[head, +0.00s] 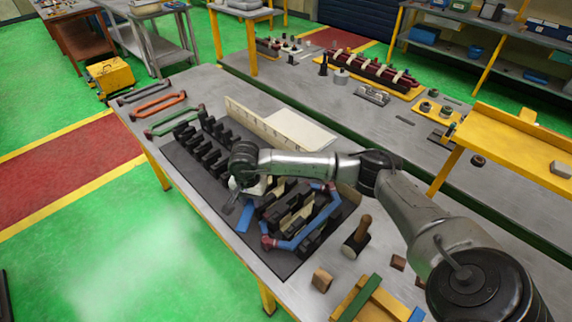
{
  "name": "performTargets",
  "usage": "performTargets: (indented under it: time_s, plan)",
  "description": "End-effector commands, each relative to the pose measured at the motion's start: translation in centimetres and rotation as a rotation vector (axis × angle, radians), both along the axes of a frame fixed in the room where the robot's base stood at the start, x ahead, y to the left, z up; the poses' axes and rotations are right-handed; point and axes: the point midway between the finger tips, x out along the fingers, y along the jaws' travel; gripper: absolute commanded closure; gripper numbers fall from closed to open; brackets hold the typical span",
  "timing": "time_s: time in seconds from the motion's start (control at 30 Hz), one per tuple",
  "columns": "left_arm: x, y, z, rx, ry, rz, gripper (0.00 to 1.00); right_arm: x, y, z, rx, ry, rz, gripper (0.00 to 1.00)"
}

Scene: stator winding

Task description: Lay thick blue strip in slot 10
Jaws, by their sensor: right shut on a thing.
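My right gripper (235,201) reaches in from the right over the black slotted stator (207,184), pointing down near its front edge. It is shut on a short thick blue strip (244,217), which hangs below and beside the fingers. The contact is small and partly hidden by the gripper. The strip is close to the front edge of the dark base. The slot numbers cannot be read, so I cannot tell which slot is slot 10. A blue coil (303,232) with red ends lies over the right part of the stator. My left gripper is not in view.
Green (172,121), orange (158,106) and dark (144,92) coils lie at the table's left end. A cream tray (290,130) stands behind the stator. A wood-handled mallet (357,237), a brown block (321,279) and green and yellow bars (357,296) are at the right front.

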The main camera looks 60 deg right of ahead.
Motion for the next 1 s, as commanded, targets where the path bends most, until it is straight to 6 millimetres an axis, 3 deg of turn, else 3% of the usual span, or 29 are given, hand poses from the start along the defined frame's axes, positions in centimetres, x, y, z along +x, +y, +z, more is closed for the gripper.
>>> performTargets:
  time_s: [0.03,0.2,0.4,0.6,1.0]
  plan:
    - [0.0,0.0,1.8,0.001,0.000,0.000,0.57,-0.9,-2.2,0.4,-0.002,0.010,-0.095,0.97]
    - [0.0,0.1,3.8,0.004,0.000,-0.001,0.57,-2.8,-7.7,-0.2,-0.002,0.005,-0.341,0.97]
    - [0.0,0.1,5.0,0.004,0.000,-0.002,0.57,-4.4,-11.4,-0.4,0.001,0.002,-0.499,0.97]
    - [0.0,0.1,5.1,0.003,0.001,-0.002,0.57,-5.0,-12.6,-0.8,0.002,0.000,-0.551,0.97]
    - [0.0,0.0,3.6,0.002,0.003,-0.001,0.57,-5.0,-12.6,-3.4,0.004,0.000,-0.551,0.97]
